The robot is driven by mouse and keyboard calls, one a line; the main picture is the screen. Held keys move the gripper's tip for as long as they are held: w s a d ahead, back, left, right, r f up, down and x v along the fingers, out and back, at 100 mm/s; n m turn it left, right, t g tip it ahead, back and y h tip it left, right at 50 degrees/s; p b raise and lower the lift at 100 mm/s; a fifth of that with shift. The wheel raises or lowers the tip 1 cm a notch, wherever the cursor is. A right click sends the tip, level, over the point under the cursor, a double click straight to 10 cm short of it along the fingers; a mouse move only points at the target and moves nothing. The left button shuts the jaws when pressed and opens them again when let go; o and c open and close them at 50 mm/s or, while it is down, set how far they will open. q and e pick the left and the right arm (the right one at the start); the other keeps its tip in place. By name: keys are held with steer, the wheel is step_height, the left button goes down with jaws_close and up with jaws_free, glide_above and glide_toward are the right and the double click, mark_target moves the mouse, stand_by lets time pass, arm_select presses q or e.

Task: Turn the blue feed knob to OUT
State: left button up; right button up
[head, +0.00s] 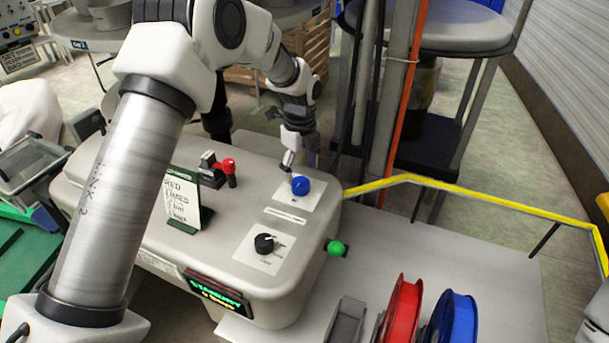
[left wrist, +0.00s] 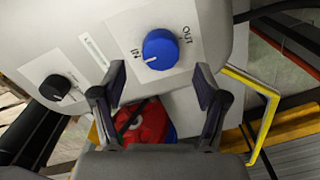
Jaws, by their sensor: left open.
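The blue feed knob (head: 301,186) sits on a white label plate on top of the grey machine. The knob also shows in the left wrist view (left wrist: 160,49), with IN at its left and OUT at its right. Its white mark points to the IN side. My left gripper (head: 299,160) is just above and behind the knob in the head view. In the left wrist view its two fingers (left wrist: 157,90) are spread apart and empty, with the knob beyond their tips and no visible contact. My right gripper does not show.
A black knob (head: 264,243) on its own plate, a red lever (head: 229,167), a green button (head: 336,248) and a standing sign (head: 183,203) are on the machine. A lit display (head: 218,293) reads STANDBY. A yellow rail (head: 480,199) and red (head: 402,310) and blue (head: 453,318) spools are at right.

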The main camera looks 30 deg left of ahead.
mark_target(300, 182)
arm_select(q)
step_height(300, 182, down, 5)
steer(key=shift+w+a+r+p, duration=0.1)
steer(key=shift+r+p, duration=0.1)
steer(key=shift+p, duration=0.15)
steer(key=shift+w+f, duration=0.15)
steer(key=shift+f, duration=0.15)
steer(key=shift+r, duration=0.1)
steer(key=shift+s+r, duration=0.1)
steer(key=shift+s, duration=0.15)
steer(key=c, duration=1.2)
